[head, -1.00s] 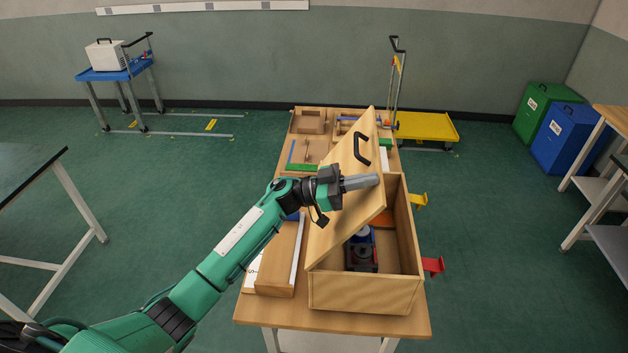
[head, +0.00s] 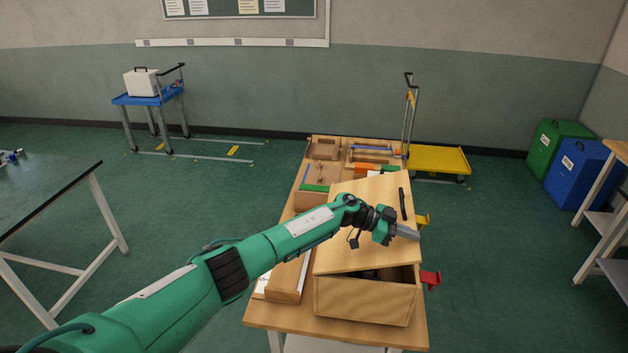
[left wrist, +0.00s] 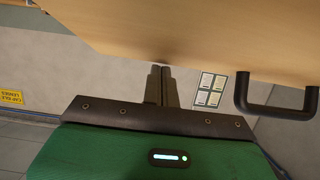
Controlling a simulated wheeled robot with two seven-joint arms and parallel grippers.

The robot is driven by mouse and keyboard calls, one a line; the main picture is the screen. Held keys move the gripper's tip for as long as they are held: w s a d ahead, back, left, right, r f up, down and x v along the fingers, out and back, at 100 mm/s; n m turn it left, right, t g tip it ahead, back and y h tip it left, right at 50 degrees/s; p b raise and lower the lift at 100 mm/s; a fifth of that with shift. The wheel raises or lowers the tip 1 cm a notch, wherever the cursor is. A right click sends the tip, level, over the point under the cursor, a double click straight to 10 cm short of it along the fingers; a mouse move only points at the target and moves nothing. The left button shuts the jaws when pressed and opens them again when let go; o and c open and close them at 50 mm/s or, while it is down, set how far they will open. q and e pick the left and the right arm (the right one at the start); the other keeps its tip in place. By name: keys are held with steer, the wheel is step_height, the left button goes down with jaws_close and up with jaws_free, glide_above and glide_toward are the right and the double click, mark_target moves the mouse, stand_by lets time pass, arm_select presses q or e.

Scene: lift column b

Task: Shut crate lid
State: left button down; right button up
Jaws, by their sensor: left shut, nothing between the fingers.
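The wooden crate (head: 362,300) stands at the near end of the wooden table. Its lid (head: 355,237) is tilted low over the crate, with a dark gap at the near right showing a little of the contents. The black handle (head: 402,203) is on the lid's right part; it also shows in the left wrist view (left wrist: 275,108). My left gripper (head: 408,232) is shut and empty at the lid's right part, nearer than the handle. In the left wrist view its fingertips (left wrist: 161,70) are at the lid's face (left wrist: 200,35), touching or very close. My right gripper is not in view.
Wooden trays with coloured parts (head: 322,172) fill the far end of the table. A red bracket (head: 430,278) and a yellow bracket (head: 423,219) stick out on the right. A yellow platform cart (head: 438,160) stands behind.

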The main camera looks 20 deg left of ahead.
arm_select(q)
step_height(320, 180, down, 9)
steer(key=d+g+y, duration=0.1)
steer(key=d+y, duration=0.1)
steer(key=y, duration=0.1)
steer(key=shift+w+d+y, duration=0.4)
steer(key=shift+w, duration=0.05)
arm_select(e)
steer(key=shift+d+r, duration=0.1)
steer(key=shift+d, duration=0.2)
